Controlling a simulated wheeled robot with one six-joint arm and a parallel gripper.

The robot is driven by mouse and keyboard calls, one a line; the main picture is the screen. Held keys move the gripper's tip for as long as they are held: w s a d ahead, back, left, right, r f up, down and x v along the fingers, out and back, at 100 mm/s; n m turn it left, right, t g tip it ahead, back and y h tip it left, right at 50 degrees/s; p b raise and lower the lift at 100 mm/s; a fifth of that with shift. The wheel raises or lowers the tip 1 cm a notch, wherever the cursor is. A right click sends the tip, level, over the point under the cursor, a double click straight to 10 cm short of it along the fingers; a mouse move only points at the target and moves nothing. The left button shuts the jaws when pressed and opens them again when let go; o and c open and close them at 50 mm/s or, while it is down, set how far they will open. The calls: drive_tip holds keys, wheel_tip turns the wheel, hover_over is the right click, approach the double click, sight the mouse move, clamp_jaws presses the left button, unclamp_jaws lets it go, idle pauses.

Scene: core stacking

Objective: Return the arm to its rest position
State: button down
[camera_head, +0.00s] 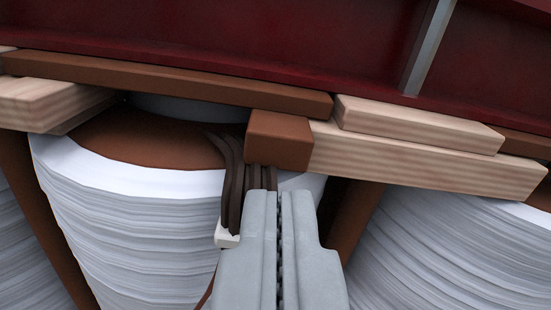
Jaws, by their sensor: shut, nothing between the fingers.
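My gripper (277,197) shows at the bottom middle, its two grey fingers side by side. It is shut and empty. Its tips appear in front of a wound white coil (130,235) and just below the end of a brown block (280,140). A bundle of dark leads (234,180) hangs down just left of the fingertips, with a small white piece (227,239) at its lower end. Whether the fingers touch the leads cannot be told.
Pale wooden bars (420,157) and a long brown bar (170,80) lie across the coil tops. A dark red beam (230,35) spans the top of the view. More coils stand at right (460,250) and left (25,250). Little free room shows around the fingers.

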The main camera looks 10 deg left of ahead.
drive_tip(key=shift+v, duration=0.8)
drive_tip(key=s+r+m+h, duration=0.1)
drive_tip(key=s+r, duration=0.4)
drive_tip(key=r, duration=0.7)
drive_tip(key=s+r+m+h, duration=0.15)
drive_tip(key=s+r, duration=0.45)
drive_tip(key=r, duration=0.6)
drive_tip(key=s+r+h, duration=0.2)
drive_tip(key=s+r, duration=0.3)
drive_tip(key=r, duration=0.7)
drive_tip(key=s+r+m, duration=0.1)
drive_tip(key=s+r, duration=0.3)
drive_tip(key=s, duration=0.7)
drive_tip(key=s+r+m, duration=0.1)
drive_tip(key=s+r, duration=0.4)
drive_tip(key=s, duration=0.7)
drive_tip(key=s+r+m+h, duration=0.1)
drive_tip(key=s+r, duration=0.3)
drive_tip(key=s, duration=0.7)
drive_tip(key=shift+a+r, duration=0.3)
drive_tip(key=shift+r, duration=0.1)
